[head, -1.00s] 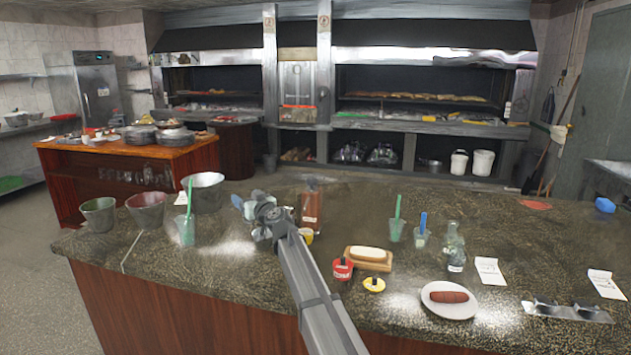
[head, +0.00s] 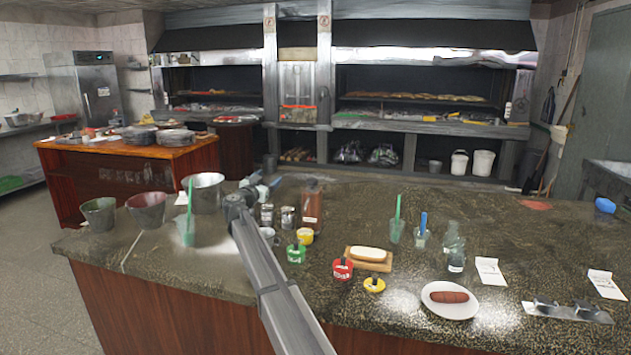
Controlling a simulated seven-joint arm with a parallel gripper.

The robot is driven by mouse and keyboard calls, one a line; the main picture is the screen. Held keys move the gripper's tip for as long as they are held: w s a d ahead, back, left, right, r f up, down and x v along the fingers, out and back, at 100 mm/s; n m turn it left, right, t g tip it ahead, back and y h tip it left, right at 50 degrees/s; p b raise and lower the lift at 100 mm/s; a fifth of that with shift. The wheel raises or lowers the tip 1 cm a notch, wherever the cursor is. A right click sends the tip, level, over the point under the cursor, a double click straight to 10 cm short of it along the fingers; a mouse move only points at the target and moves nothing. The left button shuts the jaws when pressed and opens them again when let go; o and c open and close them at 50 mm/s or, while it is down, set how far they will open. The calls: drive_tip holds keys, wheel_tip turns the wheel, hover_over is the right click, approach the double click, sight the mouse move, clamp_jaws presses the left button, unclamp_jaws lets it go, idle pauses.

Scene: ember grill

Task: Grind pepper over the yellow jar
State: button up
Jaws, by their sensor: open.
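A small yellow jar (head: 374,285) with a dark top or handle sits at the front of the counter, beside a matching red jar (head: 342,268). A second yellow-topped container (head: 305,236) stands farther back, below the brown bottle. Two small grey, shaker-like cylinders stand left of that bottle: one at left (head: 267,214) and one at right (head: 288,217). Which, if either, is the pepper grinder, I cannot tell. My gripper (head: 263,181) is open above the counter's back edge, behind and left of the cylinders. Its fingers are small and partly hidden by my wrist. I see nothing held.
A green jar (head: 296,253), a bun on a wooden board (head: 372,265) and a sausage plate (head: 450,310) stand nearby. A brown bottle (head: 312,205) is right of my gripper. Metal bowls and a cup with a green stick (head: 187,230) stand left. The front left counter is clear.

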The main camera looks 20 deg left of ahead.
sight(312, 183)
drive_tip(key=s+d+f+m+g+h, duration=0.2)
drive_tip(key=d+g+h, duration=0.2)
drive_tip(key=d+h, duration=0.35)
drive_tip(key=x, duration=1.3)
drive_tip(key=shift+w+d+r, duration=0.15)
drive_tip(key=shift+w+d, duration=0.1)
drive_tip(key=shift+c, duration=0.2)
drive_tip(key=c, duration=0.9)
